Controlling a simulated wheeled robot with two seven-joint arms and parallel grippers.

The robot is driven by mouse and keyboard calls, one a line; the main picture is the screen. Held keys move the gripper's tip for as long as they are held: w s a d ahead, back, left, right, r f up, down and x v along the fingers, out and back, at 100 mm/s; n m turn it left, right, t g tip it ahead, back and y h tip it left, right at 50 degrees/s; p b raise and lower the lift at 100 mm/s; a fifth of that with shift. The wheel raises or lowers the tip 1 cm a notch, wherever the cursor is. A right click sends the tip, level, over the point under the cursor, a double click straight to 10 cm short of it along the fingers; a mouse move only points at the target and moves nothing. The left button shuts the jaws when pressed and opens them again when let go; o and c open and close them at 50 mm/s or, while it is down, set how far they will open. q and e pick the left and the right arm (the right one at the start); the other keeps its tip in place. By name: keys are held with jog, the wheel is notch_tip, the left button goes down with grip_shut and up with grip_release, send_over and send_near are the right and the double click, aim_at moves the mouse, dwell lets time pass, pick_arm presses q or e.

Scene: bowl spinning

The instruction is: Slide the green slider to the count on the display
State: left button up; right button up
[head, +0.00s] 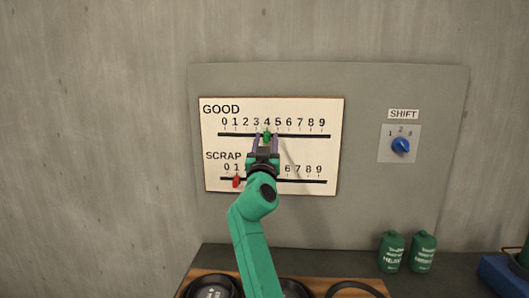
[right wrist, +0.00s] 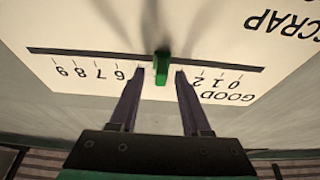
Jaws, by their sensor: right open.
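The green slider (head: 267,135) sits on the upper track, marked GOOD, at about the 4 mark. My right gripper (head: 265,141) is in front of the panel with its fingers on either side of the slider. In the right wrist view, the green slider (right wrist: 161,68) stands between the two open fingertips (right wrist: 160,70), with a gap visible on both sides. A red slider (head: 236,182) is on the lower track, marked SCRAP, near the 1 mark. My left gripper is not in view. I cannot make out a display with a count.
The white scale board (head: 328,150) is on a grey panel on the wall. A blue SHIFT knob (head: 400,145) is at the right. Two green bottles (head: 391,252) (head: 423,252) stand on the bench below. Dark round items (head: 208,288) sit at the front.

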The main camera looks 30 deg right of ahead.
jog(key=b+v, duration=0.4)
jog(key=v, duration=1)
jog(key=shift+a+b, duration=0.15)
jog(key=shift+b, duration=0.25)
jog(key=shift+r, duration=0.1)
